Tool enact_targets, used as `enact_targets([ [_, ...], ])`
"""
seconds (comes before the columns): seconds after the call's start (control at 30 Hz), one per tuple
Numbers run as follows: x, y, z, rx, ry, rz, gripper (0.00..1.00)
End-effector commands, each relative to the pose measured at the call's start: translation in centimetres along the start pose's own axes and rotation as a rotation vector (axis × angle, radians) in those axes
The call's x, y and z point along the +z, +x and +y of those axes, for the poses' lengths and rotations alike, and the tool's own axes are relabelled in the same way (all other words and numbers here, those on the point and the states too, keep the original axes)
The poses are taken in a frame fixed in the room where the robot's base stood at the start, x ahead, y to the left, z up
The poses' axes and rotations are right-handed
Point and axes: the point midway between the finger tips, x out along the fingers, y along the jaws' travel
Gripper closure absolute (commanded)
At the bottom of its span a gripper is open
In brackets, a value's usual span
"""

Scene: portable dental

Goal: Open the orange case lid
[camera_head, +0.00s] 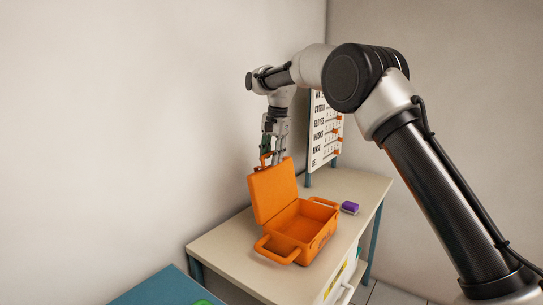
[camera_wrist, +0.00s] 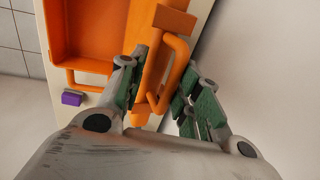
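The orange case (camera_head: 305,227) sits on the table with its lid (camera_head: 273,190) raised, standing steeply up from the hinge side. The case interior is open to view and looks empty. My gripper (camera_head: 272,150) is at the top edge of the lid, by the small lid handle (camera_head: 266,160). In the wrist view, the green-padded fingers of my gripper (camera_wrist: 160,85) stand apart on both sides of the lid handle (camera_wrist: 182,62). The gap looks wider than the handle, so the gripper appears open. Contact with either finger cannot be made out.
The case rests on a beige table (camera_head: 225,245) close to the wall. A purple box (camera_head: 350,207) lies right of the case. A white board with lettering (camera_head: 325,130) stands at the back. A blue surface (camera_head: 165,287) is at the lower left.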

Motion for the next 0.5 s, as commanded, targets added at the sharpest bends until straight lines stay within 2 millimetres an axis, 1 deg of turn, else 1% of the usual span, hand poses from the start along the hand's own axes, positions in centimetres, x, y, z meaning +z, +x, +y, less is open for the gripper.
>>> enact_targets([
  [0.17, 0.0, -0.3, 0.0, -0.001, 0.000, 0.000, 0.67],
  [0.27, 0.0, -1.5, 0.0, -0.001, 0.000, 0.000, 0.67],
  [0.37, -0.1, -3.5, -0.1, -0.003, 0.000, 0.002, 0.67],
  [0.5, -0.1, -6.8, -0.1, -0.003, 0.000, 0.002, 0.67],
])
